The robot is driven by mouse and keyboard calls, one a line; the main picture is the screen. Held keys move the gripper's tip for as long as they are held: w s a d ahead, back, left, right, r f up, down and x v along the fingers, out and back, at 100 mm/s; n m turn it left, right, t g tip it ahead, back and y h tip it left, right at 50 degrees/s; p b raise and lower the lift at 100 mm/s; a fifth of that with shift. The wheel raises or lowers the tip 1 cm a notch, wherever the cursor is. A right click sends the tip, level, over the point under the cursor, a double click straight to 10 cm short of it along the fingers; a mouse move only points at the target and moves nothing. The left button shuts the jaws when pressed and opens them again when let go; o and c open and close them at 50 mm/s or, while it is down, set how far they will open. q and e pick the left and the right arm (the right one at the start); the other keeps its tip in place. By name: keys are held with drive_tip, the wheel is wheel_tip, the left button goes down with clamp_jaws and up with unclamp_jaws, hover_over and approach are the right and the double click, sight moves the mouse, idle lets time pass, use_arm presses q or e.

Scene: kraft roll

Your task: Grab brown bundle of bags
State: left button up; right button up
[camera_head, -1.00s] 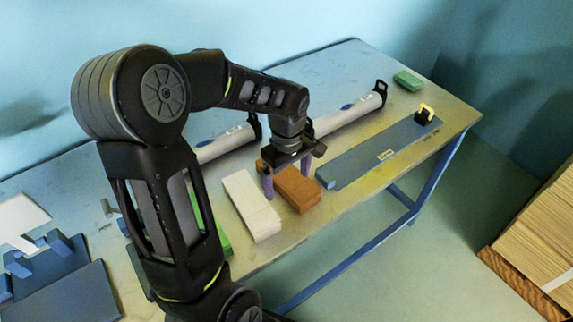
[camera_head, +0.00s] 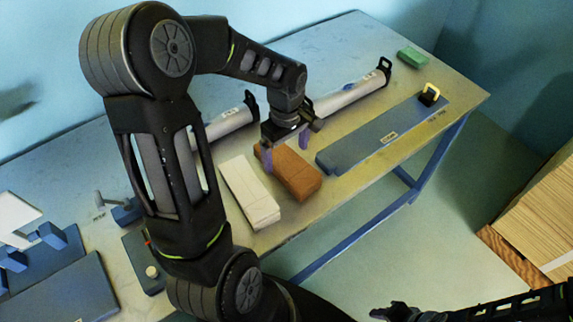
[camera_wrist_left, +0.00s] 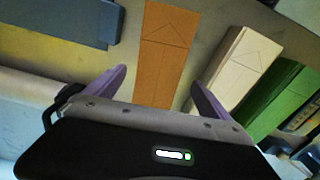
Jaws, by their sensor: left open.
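The brown bundle of bags (camera_head: 303,178) lies flat on the table, right of a white bundle (camera_head: 249,194). My left gripper (camera_head: 285,149) is open and empty over the far end of the brown bundle. In the left wrist view the brown bundle (camera_wrist_left: 168,45) runs between the two purple fingers of the left gripper (camera_wrist_left: 158,78), with room on both sides. Its near end is hidden behind the gripper body. The white bundle (camera_wrist_left: 244,62) is beside the right finger. My right gripper (camera_head: 395,311) shows at the bottom edge; its fingers are unclear.
A green bundle (camera_wrist_left: 272,105) lies beyond the white one. A long blue sealer-like bar (camera_head: 375,138) lies right of the brown bundle. Grey-white tubes (camera_head: 352,94) lie behind. A small green block (camera_head: 412,57) sits at the back right. A cardboard stack (camera_head: 545,225) stands off the table.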

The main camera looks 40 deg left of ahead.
sight(287, 162)
use_arm(q)
drive_tip(key=shift+f, duration=0.1)
wheel_tip(287, 162, down, 5)
drive_tip(key=shift+w+f+p, duration=0.1)
drive_tip(key=shift+p, duration=0.65)
drive_tip(key=shift+c, duration=0.4)
drive_tip(key=c, duration=1.7)
